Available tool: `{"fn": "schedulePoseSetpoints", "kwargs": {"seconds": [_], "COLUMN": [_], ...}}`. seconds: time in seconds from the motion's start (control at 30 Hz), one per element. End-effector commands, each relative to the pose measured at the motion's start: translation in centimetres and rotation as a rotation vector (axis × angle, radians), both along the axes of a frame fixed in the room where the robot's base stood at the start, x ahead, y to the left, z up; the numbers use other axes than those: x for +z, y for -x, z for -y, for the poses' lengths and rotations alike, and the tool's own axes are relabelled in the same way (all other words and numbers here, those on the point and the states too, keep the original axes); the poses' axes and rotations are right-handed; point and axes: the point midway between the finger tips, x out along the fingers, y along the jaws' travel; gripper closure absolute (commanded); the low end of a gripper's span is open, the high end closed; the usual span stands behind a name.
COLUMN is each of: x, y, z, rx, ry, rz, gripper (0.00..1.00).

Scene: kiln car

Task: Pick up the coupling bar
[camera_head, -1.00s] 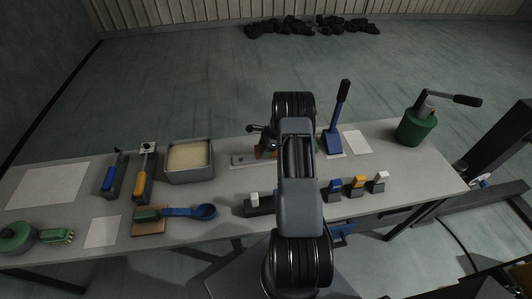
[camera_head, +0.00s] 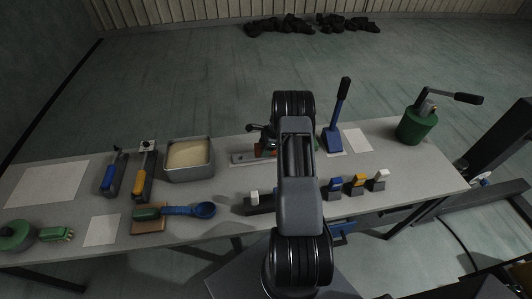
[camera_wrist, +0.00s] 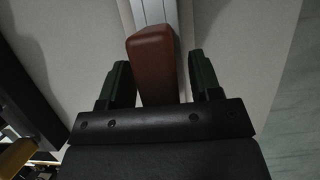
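In the wrist view a red-brown, block-like grip (camera_wrist: 150,52) lies between the two dark green fingers of my gripper (camera_wrist: 162,78). The fingers stand apart with a visible gap on each side, so my gripper is open around it and not touching. A pale metal strip (camera_wrist: 152,10) runs beyond the grip. In the head view a flat metal bar (camera_head: 242,159) lies on the table just left of my arm, with an orange-red part beside it. I cannot tell for sure which piece is the coupling bar.
The grey table (camera_head: 225,178) holds a sand-filled tray (camera_head: 188,158), a blue ladle (camera_head: 190,210), a blue lever (camera_head: 333,135) and a green pot with a handle (camera_head: 415,127). Small blocks with blue, yellow and white tops stand right of my arm.

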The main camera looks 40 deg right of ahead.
Motion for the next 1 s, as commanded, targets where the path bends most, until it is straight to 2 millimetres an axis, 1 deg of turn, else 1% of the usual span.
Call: {"fn": "schedulePoseSetpoints", "kwargs": {"seconds": [0.03, 0.07, 0.5, 0.6, 1.0], "x": [0.01, 0.01, 0.00, 0.00, 0.15], "y": [0.01, 0.01, 0.02, 0.03, -0.06], "z": [0.00, 0.00, -0.01, -0.01, 0.03], "rx": [0.000, 0.000, 0.000, 0.000, 0.000], "ry": [0.000, 0.000, 0.000, 0.000, 0.001], "rz": [0.000, 0.000, -0.001, -0.001, 0.002], "gripper": [0.47, 0.50, 0.92, 1.00, 1.00]}}
